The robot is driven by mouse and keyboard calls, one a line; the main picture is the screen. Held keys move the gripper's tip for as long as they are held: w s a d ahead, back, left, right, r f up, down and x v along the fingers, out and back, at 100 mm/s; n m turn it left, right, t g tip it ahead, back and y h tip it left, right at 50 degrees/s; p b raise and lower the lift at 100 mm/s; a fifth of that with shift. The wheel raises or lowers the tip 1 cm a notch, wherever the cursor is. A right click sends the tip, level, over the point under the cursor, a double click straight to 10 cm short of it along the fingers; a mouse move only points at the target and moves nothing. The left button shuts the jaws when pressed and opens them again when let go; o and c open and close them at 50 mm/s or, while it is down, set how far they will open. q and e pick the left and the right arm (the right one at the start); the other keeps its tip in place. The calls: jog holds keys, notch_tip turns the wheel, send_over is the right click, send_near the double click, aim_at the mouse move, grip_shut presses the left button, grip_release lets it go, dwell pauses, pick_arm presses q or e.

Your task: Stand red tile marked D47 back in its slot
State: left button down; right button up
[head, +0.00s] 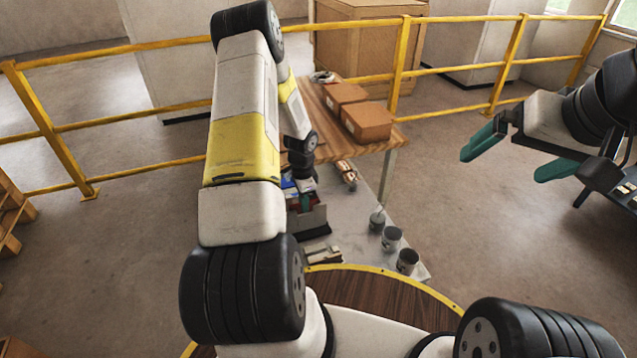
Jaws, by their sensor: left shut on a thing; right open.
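My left gripper (305,199) is small and far off, low over the grey table, and partly hidden behind my own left arm. Its fingers are shut on a thin red tile (294,202), of which only a sliver shows. No marking can be read. A dark grey rack (309,222) stands at the fingers, with blue and pale pieces (289,185) beside them. I cannot tell whether the red tile touches the rack or sits in a slot. My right gripper (503,166) is open and empty, high at the right, with its teal fingers wide apart.
Several grey cups (391,238) stand along the right edge of the grey table (345,235). A pale item (322,255) lies near its front. Behind is a wooden table (375,148) with brown boxes (366,122). A yellow railing (450,65) crosses the back.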

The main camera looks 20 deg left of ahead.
pick_arm(q)
notch_tip(320, 180, up, 11)
dwell(1.5)
jog(key=shift+s+d+f, duration=0.1)
